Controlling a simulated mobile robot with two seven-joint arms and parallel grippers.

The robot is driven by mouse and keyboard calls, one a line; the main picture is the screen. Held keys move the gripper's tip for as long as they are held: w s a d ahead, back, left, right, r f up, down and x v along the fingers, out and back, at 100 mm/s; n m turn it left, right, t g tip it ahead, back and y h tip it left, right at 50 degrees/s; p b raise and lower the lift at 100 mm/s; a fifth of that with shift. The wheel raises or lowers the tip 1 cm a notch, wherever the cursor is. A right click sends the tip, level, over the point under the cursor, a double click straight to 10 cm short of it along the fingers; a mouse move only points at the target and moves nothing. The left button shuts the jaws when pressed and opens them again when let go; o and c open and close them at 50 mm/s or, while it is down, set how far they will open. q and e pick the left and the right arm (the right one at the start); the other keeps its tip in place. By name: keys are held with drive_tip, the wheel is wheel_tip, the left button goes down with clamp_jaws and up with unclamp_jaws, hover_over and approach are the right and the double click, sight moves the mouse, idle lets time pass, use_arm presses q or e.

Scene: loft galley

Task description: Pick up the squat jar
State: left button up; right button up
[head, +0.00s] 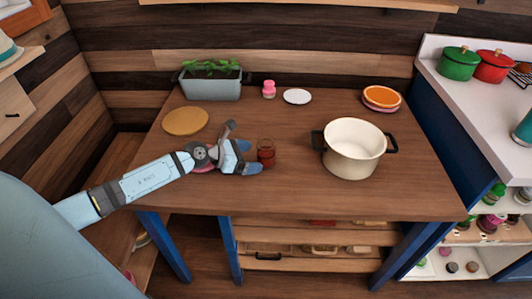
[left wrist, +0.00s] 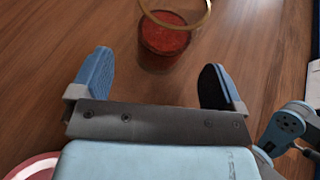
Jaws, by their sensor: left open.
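The squat jar (head: 266,154) is a small glass jar with dark red contents, standing upright on the wooden table. In the left wrist view the jar (left wrist: 165,36) is just beyond the fingertips, roughly centred between them, with a pale ring at its top. My left gripper (head: 250,158) is open and low over the table, just left of the jar. Its two blue-padded fingers (left wrist: 158,82) are apart with nothing between them. Whether a finger touches the jar cannot be told. My right gripper is not in view.
A cream pot (head: 352,150) stands to the right of the jar. A round tan board (head: 186,121) lies behind my left arm. A pinkish plate (left wrist: 36,168) is partly under my gripper.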

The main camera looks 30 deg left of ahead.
sight(263, 154)
use_arm(q)
drive_tip(key=x, duration=0.5)
drive_tip(key=shift+s, duration=0.1)
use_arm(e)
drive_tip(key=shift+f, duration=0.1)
use_arm(q)
drive_tip(key=c, duration=1.2)
drive_tip(key=shift+r, duration=0.1)
drive_tip(key=shift+r, duration=0.6)
wheel_tip(263, 154, up, 19)
drive_tip(key=p, duration=0.3)
drive_tip(key=shift+f+p, duration=0.15)
drive_tip(key=shift+p, duration=0.25)
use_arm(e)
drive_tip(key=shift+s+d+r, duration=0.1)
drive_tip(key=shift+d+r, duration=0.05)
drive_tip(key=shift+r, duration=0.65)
